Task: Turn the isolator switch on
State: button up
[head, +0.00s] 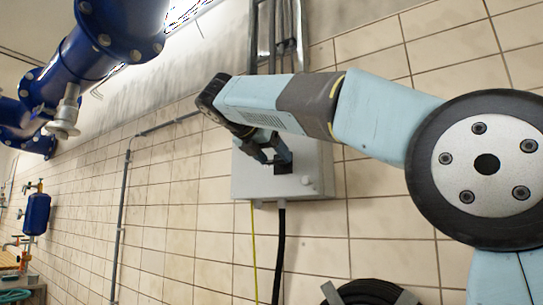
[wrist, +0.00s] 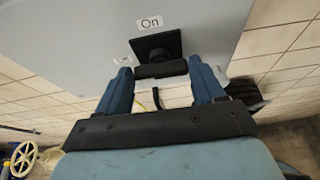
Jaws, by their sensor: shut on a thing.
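The isolator switch is on a light grey box (head: 310,165) on the tiled wall. In the wrist view it has a black square plate (wrist: 157,44) and a black handle (wrist: 160,70). An "On" label (wrist: 150,22) is above the plate, and a label that seems to read "Off" (wrist: 122,60) is at its left. My gripper (wrist: 160,68) has its blue fingers at both ends of the handle, shut on it. In the head view my gripper (head: 274,152) is in front of the box and hides much of the switch. I cannot tell which label the handle points to.
Conduits (head: 275,40) run up from the box; a black cable (head: 279,250) and a yellow one (head: 255,250) hang below. A coiled black hose (head: 365,292) is low on the wall. Blue pipes (head: 110,35) are at upper left. A cream handwheel (wrist: 22,160) shows in the wrist view.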

jog(key=shift+m, duration=0.3)
jog(key=m+t+y, duration=0.1)
jog(key=m, duration=0.2)
jog(key=m+t+y, duration=0.1)
jog(key=m+t, duration=0.1)
jog(key=m, duration=0.1)
jog(key=d+f+m+t+y, duration=0.1)
jog(key=m, duration=0.2)
jog(key=shift+s+d+t, duration=0.1)
jog(key=shift+s+t, duration=0.3)
jog(key=shift+f+m+t, duration=0.2)
jog(key=shift+m+t, duration=0.2)
jog(key=shift+m, duration=0.5)
jog(key=shift+f+m+t, duration=0.2)
jog(key=shift+m+t, duration=0.2)
jog(key=shift+m, duration=0.5)
jog(key=shift+f, duration=0.1)
jog(key=o, duration=1)
jog(key=shift+o, duration=0.2)
jog(key=shift+s+r+y, duration=0.15)
jog(key=shift+r+y, duration=0.05)
jog(key=shift+y, duration=0.1)
jog(key=v, duration=1.3)
jog(key=shift+s+f, duration=0.2)
jog(key=shift+f, duration=0.05)
